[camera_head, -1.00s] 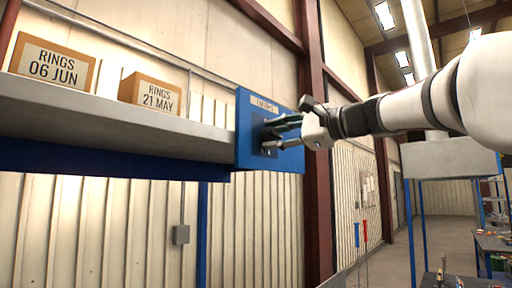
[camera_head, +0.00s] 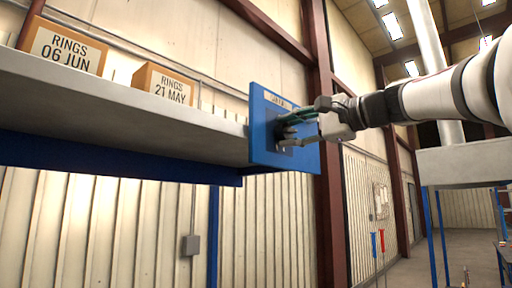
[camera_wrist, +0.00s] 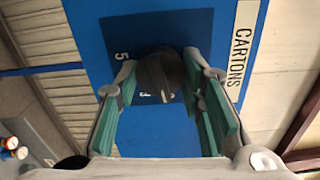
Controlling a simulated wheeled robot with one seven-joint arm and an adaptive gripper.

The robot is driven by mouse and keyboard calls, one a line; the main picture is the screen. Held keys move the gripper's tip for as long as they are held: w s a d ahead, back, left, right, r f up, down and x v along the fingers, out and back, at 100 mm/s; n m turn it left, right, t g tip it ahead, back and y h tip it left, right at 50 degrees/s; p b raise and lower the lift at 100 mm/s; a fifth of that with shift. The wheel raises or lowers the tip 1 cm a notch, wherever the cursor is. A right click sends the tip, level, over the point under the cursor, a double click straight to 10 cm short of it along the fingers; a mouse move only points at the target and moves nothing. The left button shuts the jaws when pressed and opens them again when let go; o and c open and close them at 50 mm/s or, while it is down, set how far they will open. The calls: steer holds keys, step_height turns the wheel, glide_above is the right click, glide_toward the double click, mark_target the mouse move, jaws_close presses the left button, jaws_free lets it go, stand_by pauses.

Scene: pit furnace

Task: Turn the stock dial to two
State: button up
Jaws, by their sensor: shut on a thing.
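The stock dial is a dark round knob (camera_wrist: 160,75) on a dark square plate (camera_wrist: 178,32), fixed to a blue panel (camera_head: 261,140). The panel also fills the middle of the wrist view (camera_wrist: 90,20). A white label (camera_wrist: 238,45) reading CARTONS runs along its side. A "5" (camera_wrist: 121,56) shows beside the knob; other marks are partly hidden, and I cannot tell the setting. My gripper (camera_head: 287,132) reaches the panel from the right. In the wrist view its green-padded fingers (camera_wrist: 160,68) are closed on the knob, one on each side.
A grey shelf (camera_head: 120,110) on a blue beam extends left from the panel. It carries two cardboard boxes, RINGS 06 JUN (camera_head: 62,48) and RINGS 21 MAY (camera_head: 163,84). A dark red column (camera_head: 330,200) stands behind the panel. Open floor (camera_head: 415,272) shows at right.

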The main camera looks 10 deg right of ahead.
steer(key=shift+f, duration=0.1)
steer(key=o, duration=1.2)
steer(key=shift+c, duration=0.2)
steer(key=shift+s, duration=0.1)
steer(key=v, duration=1.1)
steer(key=shift+s+d, duration=0.25)
steer(key=shift+s, duration=0.05)
